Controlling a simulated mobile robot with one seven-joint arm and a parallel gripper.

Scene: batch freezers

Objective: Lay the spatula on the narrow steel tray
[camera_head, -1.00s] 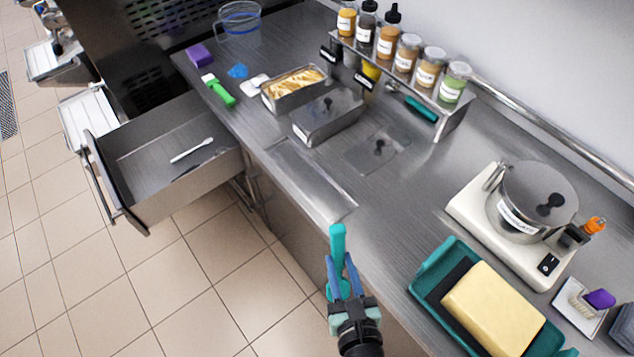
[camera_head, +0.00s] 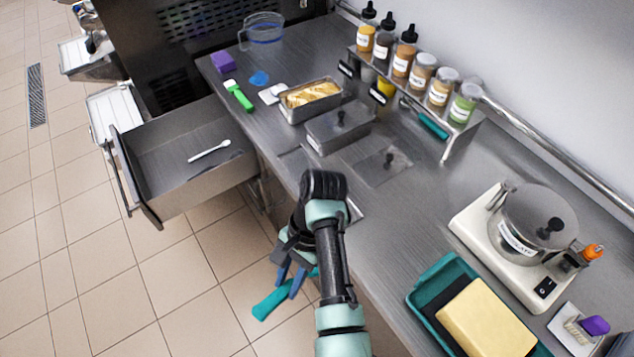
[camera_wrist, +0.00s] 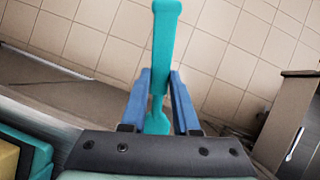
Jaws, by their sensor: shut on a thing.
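A teal spatula (camera_head: 269,304) is held between the blue fingers of my gripper (camera_head: 289,283), out over the floor beside the counter's front edge. In the wrist view the spatula (camera_wrist: 166,40) runs lengthwise between the fingers of my gripper (camera_wrist: 160,78), its handle extending past the fingertips. The narrow steel tray (camera_head: 293,157) lies along the counter's front edge; my arm covers most of it, and the spatula is apart from it.
An open drawer (camera_head: 188,198) with a white spoon (camera_head: 209,151) sticks out at left. A teal tray (camera_head: 421,291) with a yellow block and a scale with a pot (camera_head: 538,215) stand at right.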

